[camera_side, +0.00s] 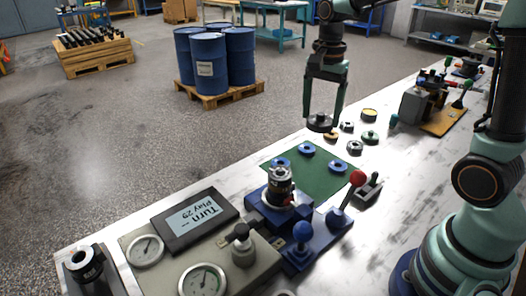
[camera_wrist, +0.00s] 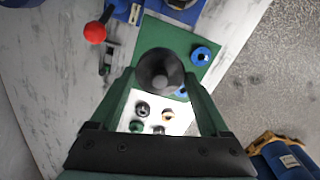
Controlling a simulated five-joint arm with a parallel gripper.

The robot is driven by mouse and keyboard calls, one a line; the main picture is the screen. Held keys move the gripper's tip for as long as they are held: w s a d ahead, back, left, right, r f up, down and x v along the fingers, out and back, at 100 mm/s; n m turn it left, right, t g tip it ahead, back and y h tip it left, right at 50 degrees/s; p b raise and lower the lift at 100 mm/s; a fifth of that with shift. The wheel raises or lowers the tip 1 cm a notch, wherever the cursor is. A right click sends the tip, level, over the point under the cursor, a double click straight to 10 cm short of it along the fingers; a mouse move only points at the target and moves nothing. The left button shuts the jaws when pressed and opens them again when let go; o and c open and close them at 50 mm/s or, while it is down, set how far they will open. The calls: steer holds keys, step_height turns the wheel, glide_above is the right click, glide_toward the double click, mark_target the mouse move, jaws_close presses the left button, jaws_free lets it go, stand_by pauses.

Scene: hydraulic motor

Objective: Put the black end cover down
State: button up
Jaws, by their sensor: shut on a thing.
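My gripper (camera_side: 321,116) is shut on the black end cover (camera_side: 319,123), a round dark disc. In the side view it hangs level between the fingertips, near the far edge of the white table. In the wrist view the cover (camera_wrist: 160,70) fills the space between the fingers, with a raised round centre. It covers part of the green mat behind it. The gap between the cover and the table cannot be told exactly.
A green mat (camera_side: 318,182) carries blue rings (camera_side: 338,166). Several small round parts (camera_side: 370,137) stand right of the cover. A blue vise (camera_side: 265,210) holds a metal assembly (camera_side: 280,184). A red-knobbed lever (camera_side: 357,179) stands beside it. White table (camera_side: 405,160) is bare toward my base.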

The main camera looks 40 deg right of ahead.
mark_target(327, 120)
step_height(327, 120, down, 19)
steer(key=shift+f, duration=0.1)
stand_by(0.4)
steer(key=shift+f, duration=0.15)
steer(key=o, duration=1.6)
steer(key=s+a+r+n+t, duration=0.1)
steer(key=r+n, duration=0.1)
steer(key=r, duration=0.4)
steer(key=s+a+r+n, duration=0.1)
steer(key=r+n, duration=0.1)
steer(key=r, duration=0.5)
steer(key=s+a+r+n+t, duration=0.1)
steer(key=r+n, duration=0.1)
steer(key=r, duration=0.4)
steer(key=shift+s+r+n+t, duration=0.3)
steer(key=shift+s+r+n, duration=0.1)
steer(key=shift+s+a+r+n+t, duration=0.5)
steer(key=shift+s+n, duration=0.35)
steer(key=shift+n, duration=0.5)
steer(key=shift+s+a+r+n+t, duration=0.3)
steer(key=shift+s+r+n+t, duration=0.2)
steer(key=shift+s+r+n, duration=0.65)
steer(key=shift+s+a+r+n+t, duration=0.2)
steer(key=shift+s+a+n+t, duration=0.3)
steer(key=shift+n, duration=1.1)
